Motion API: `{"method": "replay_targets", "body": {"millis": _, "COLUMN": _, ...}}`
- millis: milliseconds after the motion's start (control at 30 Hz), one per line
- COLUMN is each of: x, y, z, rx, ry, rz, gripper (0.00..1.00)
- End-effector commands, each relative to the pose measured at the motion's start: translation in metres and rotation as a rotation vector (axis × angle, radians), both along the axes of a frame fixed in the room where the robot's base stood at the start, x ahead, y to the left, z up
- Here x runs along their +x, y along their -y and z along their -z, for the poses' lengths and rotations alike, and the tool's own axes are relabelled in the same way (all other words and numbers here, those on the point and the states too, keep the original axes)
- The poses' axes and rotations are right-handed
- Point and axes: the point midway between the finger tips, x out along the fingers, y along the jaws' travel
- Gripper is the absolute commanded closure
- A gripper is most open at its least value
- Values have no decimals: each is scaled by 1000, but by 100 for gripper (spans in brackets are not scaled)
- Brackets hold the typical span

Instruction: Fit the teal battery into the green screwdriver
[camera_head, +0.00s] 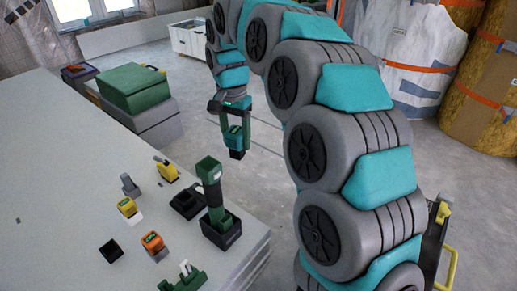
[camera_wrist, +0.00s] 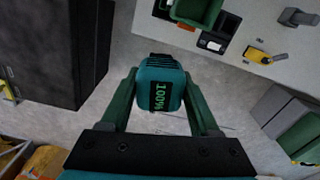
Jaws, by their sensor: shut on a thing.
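The teal battery (camera_head: 236,141) is between the fingers of my gripper (camera_head: 236,118), held in the air beyond the table's right edge. In the wrist view the battery (camera_wrist: 161,88) shows a green "100%" display, and my gripper (camera_wrist: 160,80) is shut on its sides. The green screwdriver (camera_head: 213,188) stands upright in a black holder (camera_head: 221,232) near the table's right edge, its wide green end up. The screwdriver's green end (camera_wrist: 196,10) also shows at the top of the wrist view, apart from the battery.
The pale table (camera_head: 70,150) carries a black charger-like block (camera_head: 187,203), yellow batteries (camera_head: 127,206) (camera_head: 167,170), an orange battery (camera_head: 152,242) and a black block (camera_head: 111,250). A green toolbox (camera_head: 133,88) stands behind. Open floor lies under my gripper.

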Motion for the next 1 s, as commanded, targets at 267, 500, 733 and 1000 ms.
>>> {"method": "replay_targets", "body": {"millis": 267, "x": -33, "y": -51, "z": -77, "rx": 15, "ry": 6, "rz": 131, "gripper": 100}}
{"method": "replay_targets", "body": {"millis": 500, "x": -53, "y": -70, "z": -105, "rx": 18, "ry": 2, "rz": 193, "gripper": 100}}
{"method": "replay_targets", "body": {"millis": 733, "x": -56, "y": -72, "z": -104, "rx": 18, "ry": 0, "rz": 203, "gripper": 100}}
{"method": "replay_targets", "body": {"millis": 1000, "x": -56, "y": -72, "z": -87, "rx": 18, "ry": -3, "rz": 202, "gripper": 100}}
